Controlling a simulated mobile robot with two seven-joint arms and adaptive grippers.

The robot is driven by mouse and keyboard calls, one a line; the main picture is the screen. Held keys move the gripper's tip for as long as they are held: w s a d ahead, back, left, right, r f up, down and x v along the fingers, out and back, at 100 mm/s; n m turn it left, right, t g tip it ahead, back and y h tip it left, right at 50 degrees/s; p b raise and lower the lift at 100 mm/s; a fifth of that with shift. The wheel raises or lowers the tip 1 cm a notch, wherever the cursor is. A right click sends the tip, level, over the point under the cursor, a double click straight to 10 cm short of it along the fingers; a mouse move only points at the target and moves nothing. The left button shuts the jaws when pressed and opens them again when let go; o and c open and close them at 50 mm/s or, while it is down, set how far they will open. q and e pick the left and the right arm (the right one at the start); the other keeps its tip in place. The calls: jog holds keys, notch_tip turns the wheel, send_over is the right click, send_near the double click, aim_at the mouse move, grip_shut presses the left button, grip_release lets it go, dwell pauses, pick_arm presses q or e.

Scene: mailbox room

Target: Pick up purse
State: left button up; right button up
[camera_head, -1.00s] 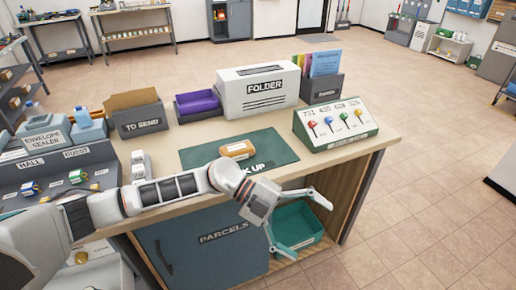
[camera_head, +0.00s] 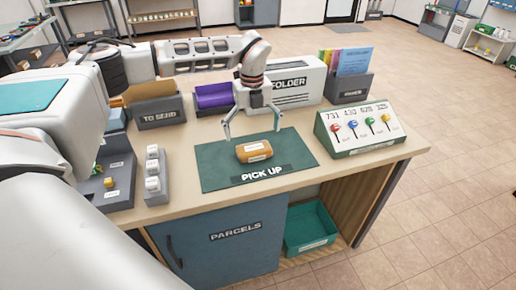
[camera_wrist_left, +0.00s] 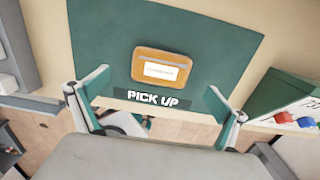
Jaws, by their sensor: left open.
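The purse (camera_head: 254,151) is a small orange-brown pouch with a white label. It lies on the green PICK UP mat (camera_head: 218,176) on the counter. My left gripper (camera_head: 252,131) is open, above and just behind the purse in the head view, with its fingers pointing down and nothing between them. In the left wrist view the purse (camera_wrist_left: 165,66) lies ahead of the open fingers of my left gripper (camera_wrist_left: 158,100), roughly centred between them. The purse looks apart from both fingers. My right gripper is not in view.
A tilted key panel (camera_head: 362,130) stands right of the mat. A white FOLDER box (camera_head: 296,88), a purple tray (camera_head: 213,98) and a TO SEND box (camera_head: 160,112) stand behind. A small grey block with white buttons (camera_head: 153,175) is on the left. The counter's front strip is clear.

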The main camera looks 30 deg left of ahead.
aim_at(254, 147)
pick_arm(q)
jog(key=f, duration=0.6)
jog(key=shift+d+f+p, duration=0.2)
jog(key=shift+f+p, duration=0.05)
jog(key=shift+p, duration=0.05)
jog(key=c, duration=1.2)
